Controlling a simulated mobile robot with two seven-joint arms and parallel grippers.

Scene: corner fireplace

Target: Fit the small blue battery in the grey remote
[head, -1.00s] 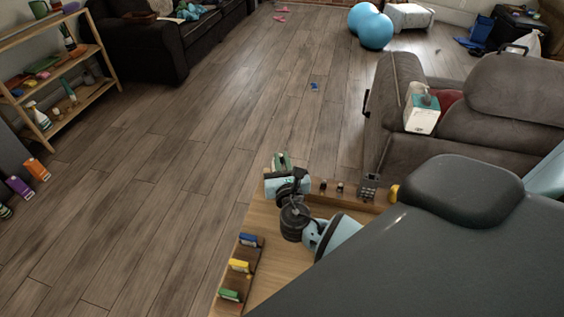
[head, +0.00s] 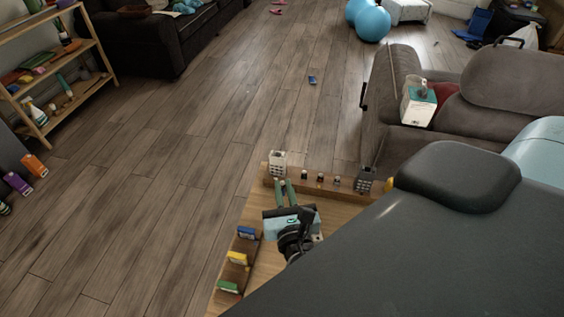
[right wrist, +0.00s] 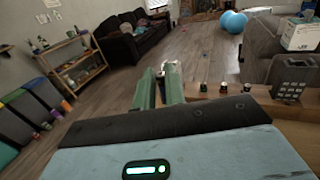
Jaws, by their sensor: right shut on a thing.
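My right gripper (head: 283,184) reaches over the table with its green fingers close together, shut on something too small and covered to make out. It also shows in the right wrist view (right wrist: 159,76). A light grey remote (head: 277,162) stands just beyond the fingertips, at the left end of a wooden strip. I cannot tell whether the fingers touch it. A darker grey remote (head: 365,180) stands at the strip's right end and shows in the right wrist view (right wrist: 293,80). I cannot pick out the small blue battery. My left gripper is not in view.
Several small dark pieces (head: 321,177) stand in a row on the wooden strip (head: 345,190) between the remotes. Blue (head: 246,232), yellow (head: 237,257) and green (head: 228,287) items line the table's left edge. A sofa (head: 400,90) stands beyond, with open floor to the left.

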